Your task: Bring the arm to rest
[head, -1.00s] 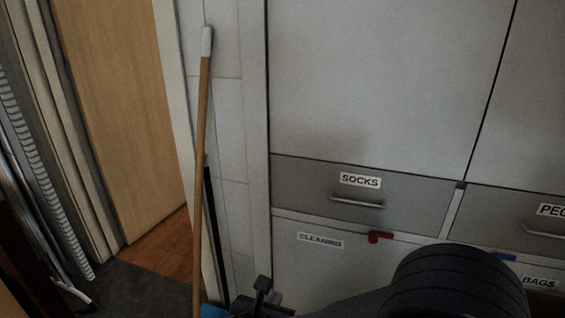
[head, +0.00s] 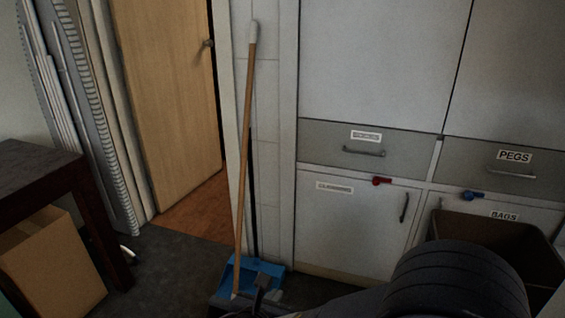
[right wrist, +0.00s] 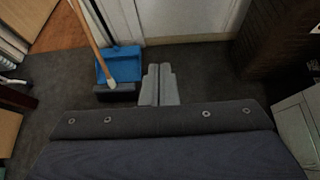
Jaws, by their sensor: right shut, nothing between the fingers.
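My right arm comes in from the bottom right of the head view. My right gripper (head: 262,290) shows small and dark at the bottom edge, overlapping the blue dustpan (head: 268,265) in the picture. In the right wrist view its two grey fingers (right wrist: 158,84) are together with nothing between them, above the dark floor. The dustpan (right wrist: 120,62) and the broom (right wrist: 85,25) are left of the fingers there, apart from them. My left gripper is not in view.
The broom (head: 246,150) leans against the tiled wall. Cabinets with drawers labelled PEGS (head: 513,156) and others stand on the right, with a dark bin (head: 500,232) before them. A dark table (head: 40,170) and a cardboard box (head: 55,262) are at left.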

